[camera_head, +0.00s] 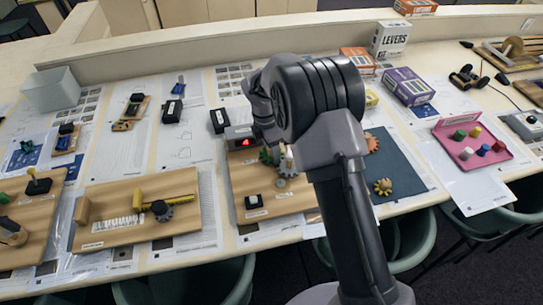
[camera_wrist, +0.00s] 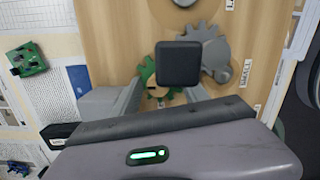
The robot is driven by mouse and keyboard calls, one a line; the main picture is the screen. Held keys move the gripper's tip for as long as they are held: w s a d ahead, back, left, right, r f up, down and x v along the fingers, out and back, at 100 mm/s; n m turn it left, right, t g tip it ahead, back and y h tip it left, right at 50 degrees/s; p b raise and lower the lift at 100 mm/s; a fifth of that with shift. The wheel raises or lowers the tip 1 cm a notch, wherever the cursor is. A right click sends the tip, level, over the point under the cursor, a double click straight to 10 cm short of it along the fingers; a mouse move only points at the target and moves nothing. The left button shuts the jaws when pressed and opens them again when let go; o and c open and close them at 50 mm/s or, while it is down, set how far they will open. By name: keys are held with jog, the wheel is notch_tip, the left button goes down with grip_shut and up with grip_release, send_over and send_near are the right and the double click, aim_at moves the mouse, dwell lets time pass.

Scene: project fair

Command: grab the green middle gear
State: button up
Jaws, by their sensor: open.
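The green gear (camera_wrist: 147,72) lies on a light wooden board (camera_wrist: 115,35) in the wrist view. A black square block (camera_wrist: 178,63) covers much of it; I cannot tell whether the block is attached. A grey gear (camera_wrist: 213,60) is just right of the green one. My gripper (camera_wrist: 166,95) is open and empty, its two fingers on either side of the green gear in the picture. The gap in height is not clear. In the head view the green gear (camera_head: 268,156) shows beside my arm, which hides my gripper's fingertips.
The same board (camera_head: 283,202) carries a box with a red light (camera_head: 240,138) and a black switch (camera_head: 253,202). A dark mat (camera_head: 398,168) with a yellow gear (camera_head: 383,187) is right of my arm. A board with a yellow slider (camera_head: 165,195) stands left. A pink tray (camera_head: 472,150) lies farther right.

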jog(key=shift+r, duration=0.15)
jog(key=shift+c, duration=0.9)
grip_shut()
